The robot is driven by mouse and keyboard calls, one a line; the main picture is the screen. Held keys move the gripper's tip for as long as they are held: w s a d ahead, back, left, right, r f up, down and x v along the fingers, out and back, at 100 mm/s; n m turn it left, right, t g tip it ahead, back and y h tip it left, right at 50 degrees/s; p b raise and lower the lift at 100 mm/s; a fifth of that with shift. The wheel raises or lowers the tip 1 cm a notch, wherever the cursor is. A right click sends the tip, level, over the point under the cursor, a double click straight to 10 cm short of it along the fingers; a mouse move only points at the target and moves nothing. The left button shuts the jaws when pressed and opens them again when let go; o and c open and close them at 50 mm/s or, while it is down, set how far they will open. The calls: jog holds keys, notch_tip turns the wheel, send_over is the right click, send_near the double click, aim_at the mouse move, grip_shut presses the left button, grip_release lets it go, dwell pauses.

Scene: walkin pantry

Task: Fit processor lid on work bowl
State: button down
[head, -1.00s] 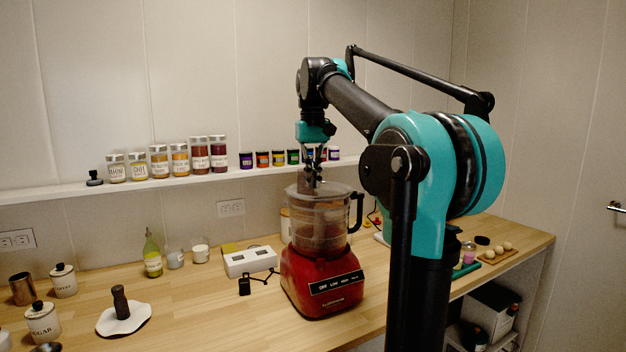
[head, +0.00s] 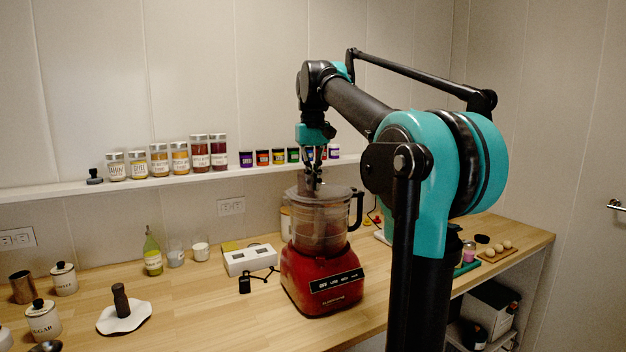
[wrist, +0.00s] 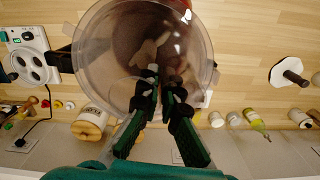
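The food processor has a red base (head: 322,284) and a clear work bowl (head: 320,230) with a black handle (head: 357,210) on its right. The clear lid (head: 313,192) is at the bowl's top, roughly level; in the wrist view its round see-through disc (wrist: 105,60) lies over the bowl. I cannot tell whether its rim is fully seated. My gripper (head: 314,180) points down above the bowl. Its fingers (wrist: 163,76) are close together and seem shut on the lid's raised part, though the contact is hard to see through the clear plastic.
A white-topped box (head: 250,260) and a black item (head: 245,284) stand left of the base. A bottle (head: 152,254), canisters and a white dish (head: 124,318) stand farther left. A shelf with jars (head: 180,158) runs behind.

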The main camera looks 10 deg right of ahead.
jog(key=shift+f, duration=0.5)
jog(key=c, duration=1.6)
grip_release()
jog(key=shift+c, duration=0.2)
notch_tip(320, 180, up, 12)
jog(key=shift+s, duration=0.1)
